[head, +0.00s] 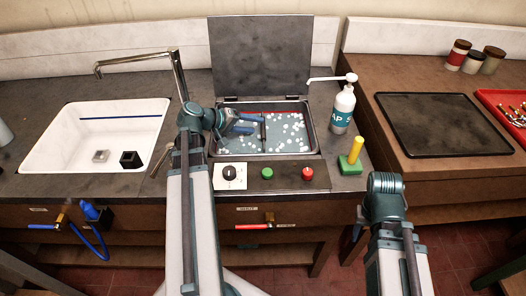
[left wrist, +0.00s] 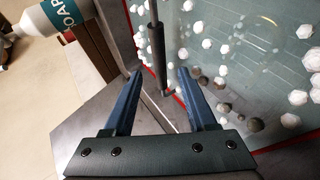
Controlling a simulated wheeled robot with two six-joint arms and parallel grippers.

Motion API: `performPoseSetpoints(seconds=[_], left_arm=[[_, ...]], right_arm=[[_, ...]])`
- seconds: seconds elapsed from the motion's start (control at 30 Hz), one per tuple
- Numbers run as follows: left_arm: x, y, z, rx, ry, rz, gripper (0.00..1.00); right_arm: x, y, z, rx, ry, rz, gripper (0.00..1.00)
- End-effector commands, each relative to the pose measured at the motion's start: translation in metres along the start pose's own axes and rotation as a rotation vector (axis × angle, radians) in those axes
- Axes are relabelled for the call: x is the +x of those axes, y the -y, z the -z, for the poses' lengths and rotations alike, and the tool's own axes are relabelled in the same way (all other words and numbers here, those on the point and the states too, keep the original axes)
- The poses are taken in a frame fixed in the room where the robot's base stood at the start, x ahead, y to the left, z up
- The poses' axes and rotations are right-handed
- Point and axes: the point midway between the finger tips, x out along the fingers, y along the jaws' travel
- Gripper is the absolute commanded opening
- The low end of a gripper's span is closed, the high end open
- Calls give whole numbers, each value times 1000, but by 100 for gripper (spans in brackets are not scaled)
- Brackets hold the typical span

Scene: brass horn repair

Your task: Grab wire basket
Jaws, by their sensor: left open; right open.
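The wire basket (left wrist: 148,70) sits in the wash tank, mostly under bluish liquid with white foam blobs. My left gripper (head: 252,126) is over the tank, just left of the handle bar. In the left wrist view my left gripper (left wrist: 160,73) is open, with the handle bar (left wrist: 157,45) in line with the gap between its fingertips. Contact cannot be made out. My right arm is at the lower right; its fingers do not show.
The tank's dark lid (head: 260,55) stands open behind it. A soap bottle (head: 343,108) and a green block with a yellow peg (head: 351,158) are to its right. A knob and green and red buttons line the front. A white sink (head: 65,165) is at left.

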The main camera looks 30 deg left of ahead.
Motion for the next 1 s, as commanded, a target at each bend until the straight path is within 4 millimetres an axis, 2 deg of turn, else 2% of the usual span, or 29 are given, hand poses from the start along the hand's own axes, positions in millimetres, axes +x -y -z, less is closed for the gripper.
performPoseSetpoints(seconds=[0.33,0.6,0.9,0.93,1.0], left_arm=[[46,3,2,1,2,-1,57],[50,0,2,-1,0,0,57],[49,1,2,0,0,0,3],[49,1,2,0,0,0,0],[49,1,2,0,0,0,0]], right_arm=[[26,2,2,0,0,0,50],[25,2,2,0,0,0,50],[25,2,2,0,0,0,50],[25,2,2,0,0,0,50],[25,2,2,0,0,0,50]])
